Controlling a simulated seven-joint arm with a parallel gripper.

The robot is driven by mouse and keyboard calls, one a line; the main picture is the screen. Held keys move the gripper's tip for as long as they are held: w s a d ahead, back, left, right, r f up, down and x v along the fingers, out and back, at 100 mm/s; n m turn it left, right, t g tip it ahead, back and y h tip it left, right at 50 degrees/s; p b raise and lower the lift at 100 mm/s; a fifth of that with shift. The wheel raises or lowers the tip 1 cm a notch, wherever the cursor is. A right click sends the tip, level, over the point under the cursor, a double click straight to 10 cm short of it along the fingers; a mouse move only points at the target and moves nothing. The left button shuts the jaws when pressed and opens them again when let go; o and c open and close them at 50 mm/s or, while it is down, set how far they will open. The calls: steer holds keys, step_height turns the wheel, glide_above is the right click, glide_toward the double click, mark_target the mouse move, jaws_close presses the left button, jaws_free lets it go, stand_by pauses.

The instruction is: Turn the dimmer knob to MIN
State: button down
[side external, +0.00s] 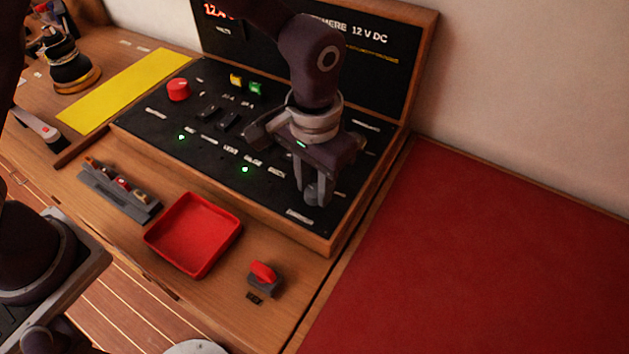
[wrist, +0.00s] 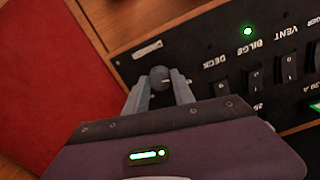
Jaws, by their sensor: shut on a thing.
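My gripper (side external: 315,198) is over the right part of the black switch panel (side external: 225,152). Its fingers point down and are shut on a small dark grey round knob, which I take for the dimmer knob. In the wrist view the knob (wrist: 160,76) shows between the two fingertips (wrist: 160,88). A small pale label (wrist: 147,49) lies on the panel beside it; its text cannot be read. The knob's pointer and the MIN mark cannot be made out.
A red round knob (side external: 178,89) and several switches stand on the panel. A red tray (side external: 193,234) and a red-handled switch (side external: 263,275) are in front. A grey rack (side external: 118,191) holds small parts. The red mat (side external: 490,260) at right is clear.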

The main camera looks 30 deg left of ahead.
mark_target(314, 190)
steer(key=n, duration=0.4)
steer(key=shift+n, duration=2.1)
steer(key=c, duration=1.1)
jaws_free()
steer(key=shift+o, duration=0.2)
step_height(314, 190, up, 7)
steer(key=shift+r, duration=0.1)
